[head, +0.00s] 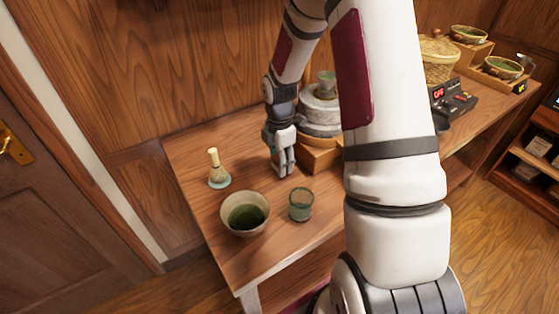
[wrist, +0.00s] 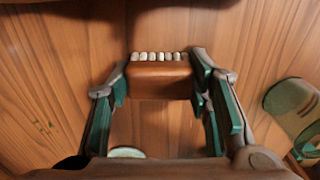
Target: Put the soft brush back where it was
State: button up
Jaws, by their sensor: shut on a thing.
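The soft brush (wrist: 159,78) has a brown block body and a row of pale bristle tufts along its far edge in the wrist view. My gripper (wrist: 162,88) is shut on it, with a green-padded finger on each side. In the head view my gripper (head: 284,170) points down close over the wooden table (head: 255,265), left of the stone mill (head: 320,112). I cannot make out the brush in the head view, nor tell whether it touches the table.
A glass vessel (wrist: 293,105) is close at right in the wrist view. Green specks (wrist: 42,127) lie on the wood at left.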

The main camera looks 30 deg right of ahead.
jog(key=shift+f, duration=0.1)
jog(key=o, duration=1.1)
jog(key=s+a+r+m+t+h, duration=0.1)
jog(key=s+a+r+m, duration=0.1)
jog(key=r, duration=0.8)
jog(key=s+a+r+m, duration=0.2)
jog(key=r, duration=0.9)
jog(key=s+a+r+m+t, duration=0.1)
jog(key=s+a+r+m, duration=0.2)
jog(key=s, duration=0.3)
jog(key=s+a+r+m+t, duration=0.1)
jog(key=s+a+r+m, duration=0.2)
jog(key=s+m, duration=0.3)
jog(key=s+a+r+m+t+y, duration=0.1)
jog(key=s+a+r+m, duration=0.2)
jog(key=s, duration=0.4)
jog(key=shift+s+a+m+t, duration=0.4)
jog(key=shift+a+m, duration=0.1)
jog(key=shift+m, duration=0.5)
